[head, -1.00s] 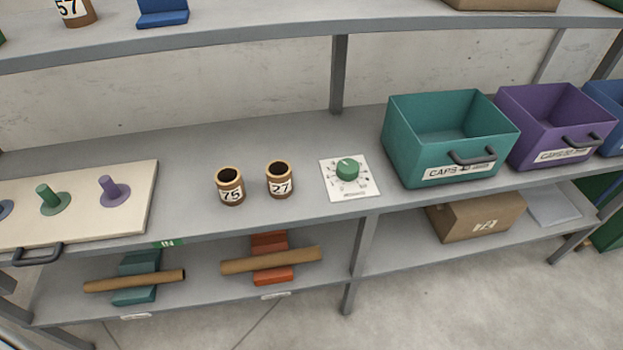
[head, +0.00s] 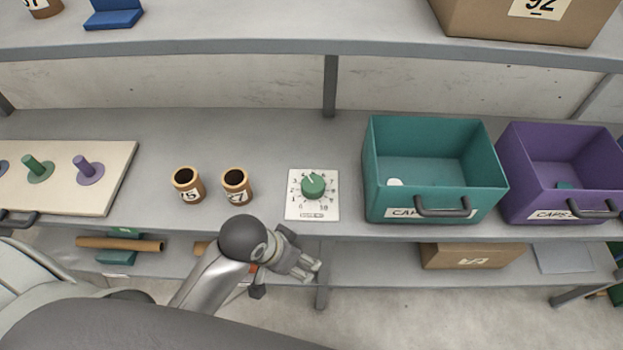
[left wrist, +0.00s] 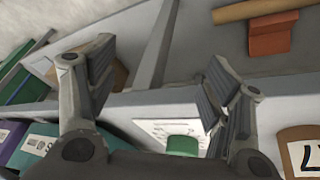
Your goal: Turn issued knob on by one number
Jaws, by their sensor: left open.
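The green knob (head: 313,187) sits on a white dial plate (head: 296,211) with numbers around it, on the middle shelf. Its pointer mark seems to face roughly toward the back; the exact number is hard to tell. My left gripper (head: 298,262) is below and in front of the plate, at the shelf's front edge, apart from the knob. In the left wrist view the left gripper (left wrist: 158,85) is open and empty. The knob (left wrist: 183,146) shows low in that view, partly cut off by the gripper, with the plate (left wrist: 160,130) beside it. My right gripper is not in view.
Two brown cups (head: 187,185) (head: 236,187) stand left of the plate. A teal bin (head: 382,160) stands close on its right, then a purple bin (head: 545,150). A pegged board (head: 112,185) lies at far left. The upper shelf (head: 250,45) overhangs behind.

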